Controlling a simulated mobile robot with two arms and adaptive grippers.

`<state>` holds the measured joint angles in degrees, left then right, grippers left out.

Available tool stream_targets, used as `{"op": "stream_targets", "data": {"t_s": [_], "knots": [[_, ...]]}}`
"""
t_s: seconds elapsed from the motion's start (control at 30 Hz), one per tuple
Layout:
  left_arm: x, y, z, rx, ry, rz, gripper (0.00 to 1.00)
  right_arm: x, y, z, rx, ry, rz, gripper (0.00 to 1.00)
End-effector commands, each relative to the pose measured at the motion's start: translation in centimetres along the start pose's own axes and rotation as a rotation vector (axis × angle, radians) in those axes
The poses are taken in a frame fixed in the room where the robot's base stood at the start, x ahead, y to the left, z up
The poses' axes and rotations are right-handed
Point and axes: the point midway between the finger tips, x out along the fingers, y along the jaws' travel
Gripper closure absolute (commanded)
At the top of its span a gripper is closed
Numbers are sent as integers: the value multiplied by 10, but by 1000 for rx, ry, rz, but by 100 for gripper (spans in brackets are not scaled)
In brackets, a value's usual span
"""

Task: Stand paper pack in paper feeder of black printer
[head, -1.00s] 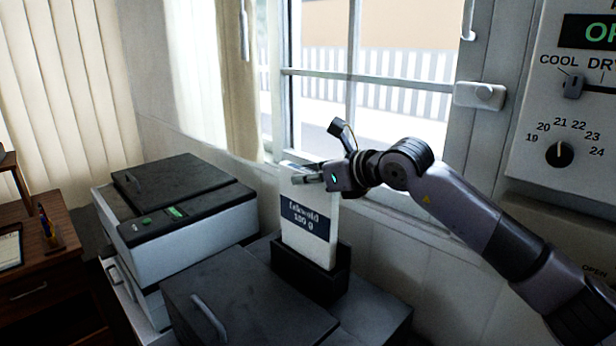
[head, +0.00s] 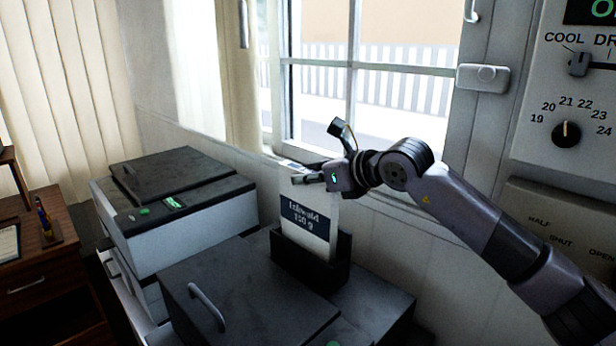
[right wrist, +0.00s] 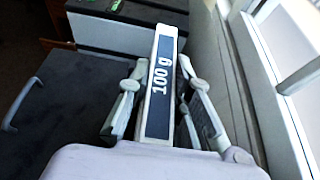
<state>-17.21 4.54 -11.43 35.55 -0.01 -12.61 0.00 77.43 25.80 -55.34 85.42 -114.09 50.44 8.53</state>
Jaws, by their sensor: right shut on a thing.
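The paper pack (head: 309,241) is a white slab with a dark label, standing upright with its lower part inside the dark paper feeder (head: 313,268). The feeder is on the back part of the black printer (head: 235,285). My right gripper (head: 314,178) is shut on the upper part of the pack. In the right wrist view the pack (right wrist: 160,90) lies between the two fingers, with "100 g" readable. The pack's bottom edge is hidden by the feeder wall, so I cannot tell whether it touches the feeder floor. My left gripper is not in view.
A white printer with a dark lid (head: 180,180) stands to the left. A window (head: 375,90) and sill are close behind my right gripper. A control panel (head: 565,100) is on the right wall. A wooden desk (head: 45,260) is at far left.

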Motion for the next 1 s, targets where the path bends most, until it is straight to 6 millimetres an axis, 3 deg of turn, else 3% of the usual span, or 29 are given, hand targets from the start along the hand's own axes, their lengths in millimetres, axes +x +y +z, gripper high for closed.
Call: {"op": "stream_targets", "data": {"t_s": [1.0], "knots": [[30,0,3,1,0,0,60,11,0,-27,-1,-4,0,100]]}}
